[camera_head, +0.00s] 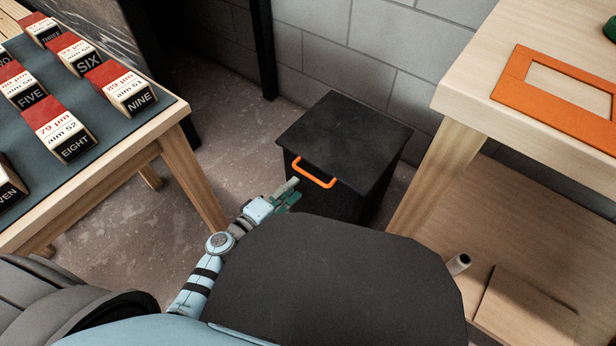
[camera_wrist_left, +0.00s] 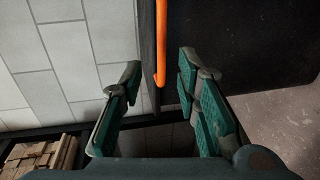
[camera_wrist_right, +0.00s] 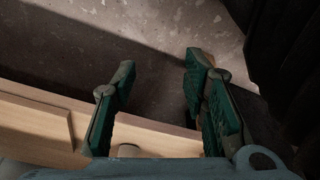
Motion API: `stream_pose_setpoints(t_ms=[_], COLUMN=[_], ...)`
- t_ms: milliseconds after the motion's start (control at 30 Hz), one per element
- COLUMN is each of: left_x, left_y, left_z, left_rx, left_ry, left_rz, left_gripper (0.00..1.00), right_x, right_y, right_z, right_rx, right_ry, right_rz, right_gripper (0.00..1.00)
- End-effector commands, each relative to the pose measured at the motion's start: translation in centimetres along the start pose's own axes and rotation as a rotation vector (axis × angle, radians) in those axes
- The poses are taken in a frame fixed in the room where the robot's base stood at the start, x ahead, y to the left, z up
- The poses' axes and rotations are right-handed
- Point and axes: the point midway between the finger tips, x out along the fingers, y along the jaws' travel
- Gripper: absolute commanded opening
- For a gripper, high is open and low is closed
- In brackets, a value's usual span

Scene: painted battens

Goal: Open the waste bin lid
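The black waste bin (camera_head: 340,150) stands on the floor between two wooden tables, and its lid is down. An orange handle (camera_head: 314,173) sticks out from the front edge of the lid. My left gripper (camera_head: 292,192) is just in front of the handle, near its left end. In the left wrist view the orange handle (camera_wrist_left: 161,45) stands upright ahead of the open fingers (camera_wrist_left: 160,85), between their lines, with nothing gripped. My right gripper (camera_wrist_right: 155,80) shows only in its wrist view, open and empty above the floor and a wooden board.
The left table (camera_head: 175,115) bears several labelled blocks on a dark mat. The right table (camera_head: 475,85) has an orange frame (camera_head: 520,85) on top and a lower shelf (camera_head: 500,230). A block wall (camera_head: 330,50) stands behind the bin. Bare floor (camera_head: 225,125) lies left of the bin.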

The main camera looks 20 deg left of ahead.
Motion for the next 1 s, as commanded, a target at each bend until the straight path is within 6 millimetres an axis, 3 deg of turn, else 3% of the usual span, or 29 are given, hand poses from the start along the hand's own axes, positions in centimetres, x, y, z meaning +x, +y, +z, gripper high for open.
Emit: stream_pose_setpoints(t_ms=[100,333,667,833,1000], left_x=[3.5,7.4,8.0,8.0,8.0], left_y=[-0.2,-0.3,-0.2,-0.2,-0.2], left_z=[0.0,0.0,0.0,0.0,0.0], left_rx=[0.000,0.000,0.002,0.001,0.001], left_ry=[0.001,0.001,0.000,0.001,0.001], left_rz=[0.002,-0.001,-0.003,-0.003,-0.003], left_gripper=[0.30,0.30,0.30,0.02,0.00], right_x=[-0.8,-3.3,-4.0,-4.0,-4.0], right_y=[-0.1,-0.3,-0.3,-0.3,-0.3], right_z=[-0.3,-0.8,-0.9,-0.9,-0.9], right_rx=[-0.010,-0.030,-0.034,-0.034,-0.034], right_ry=[-0.003,-0.017,-0.021,-0.021,-0.021], right_rz=[0.000,0.000,0.000,0.000,0.001], right_gripper=[0.40,0.40,0.40,0.40,0.40])
